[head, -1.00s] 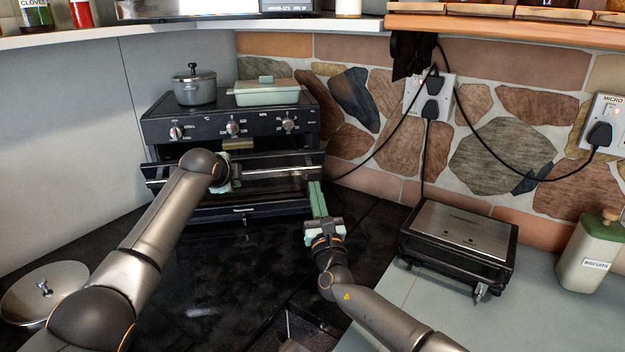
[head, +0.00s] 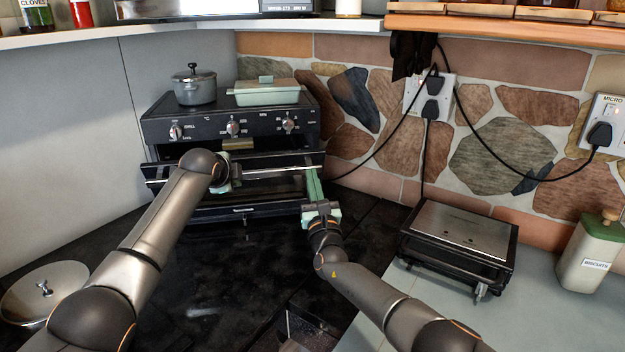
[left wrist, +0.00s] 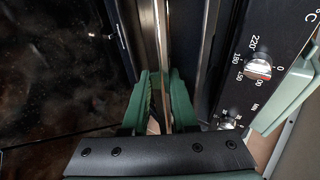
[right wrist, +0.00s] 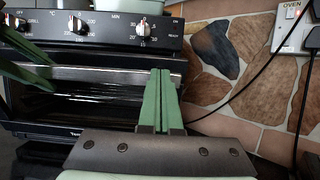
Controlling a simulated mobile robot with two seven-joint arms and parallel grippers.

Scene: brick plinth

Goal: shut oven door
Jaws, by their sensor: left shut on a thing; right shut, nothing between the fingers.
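The black oven (head: 228,112) stands at the back left of the counter. Its door (head: 262,211) is partly open, with a dark gap above its top edge. A silver bar handle (head: 290,171) runs across the door and also shows in the left wrist view (left wrist: 159,30). My left gripper (head: 226,174) is shut on this handle; its green fingers (left wrist: 160,82) sit either side of the bar. My right gripper (head: 312,174) is shut and empty, its fingertips (right wrist: 161,74) in front of the handle's right end. I cannot tell whether they touch it.
A grey pot (head: 195,86) and a pale green dish (head: 267,93) stand on the oven. A black-and-silver grill (head: 458,236) sits to the right of my right arm. A round lid (head: 45,290) lies at the left. Cables hang along the stone wall. The dark counter before the oven is clear.

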